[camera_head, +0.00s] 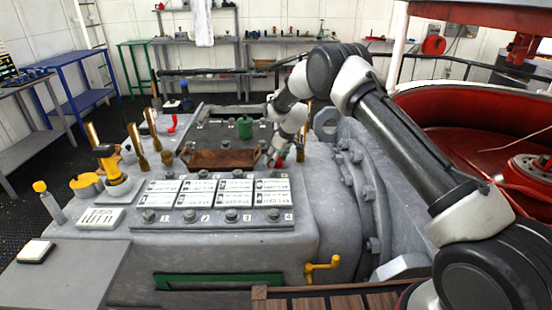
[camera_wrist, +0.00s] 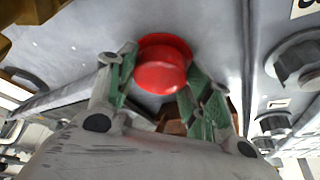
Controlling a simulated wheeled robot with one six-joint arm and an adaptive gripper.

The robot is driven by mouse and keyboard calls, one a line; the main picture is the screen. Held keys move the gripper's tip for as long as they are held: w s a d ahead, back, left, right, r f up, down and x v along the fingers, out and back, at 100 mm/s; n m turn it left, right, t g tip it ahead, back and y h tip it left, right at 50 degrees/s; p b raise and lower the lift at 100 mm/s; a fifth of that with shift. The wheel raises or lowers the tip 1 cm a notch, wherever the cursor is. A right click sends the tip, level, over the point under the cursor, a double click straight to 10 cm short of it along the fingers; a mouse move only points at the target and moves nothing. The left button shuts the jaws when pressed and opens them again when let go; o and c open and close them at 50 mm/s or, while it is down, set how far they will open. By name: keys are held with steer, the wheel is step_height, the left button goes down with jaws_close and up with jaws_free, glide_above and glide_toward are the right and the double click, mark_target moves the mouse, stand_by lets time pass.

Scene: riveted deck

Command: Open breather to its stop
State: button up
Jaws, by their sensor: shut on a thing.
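A round red knob (camera_wrist: 161,66) sits on the grey housing in the wrist view. It is the likely breather, though no label on it is readable. My gripper (camera_wrist: 158,80) has its green-padded fingers on either side of the knob, closed on it. In the head view my gripper (camera_head: 285,154) reaches down onto the far right of the grey machine top, beside the wooden tray. A bit of the red knob (camera_head: 279,162) shows there, mostly hidden by my fingers. How far the knob is turned cannot be told.
A brown wooden tray (camera_head: 222,159) and a green canister (camera_head: 245,127) stand just left of my gripper. White label plates (camera_head: 237,185) and numbered bolts lie in front. Brass and yellow handles (camera_head: 107,160) rise at left. A large flanged grey casing (camera_head: 352,185) stands at right.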

stand_by(0.4)
steer(key=o, duration=0.7)
steer(key=shift+o, duration=0.2)
steer(key=v, duration=1.2)
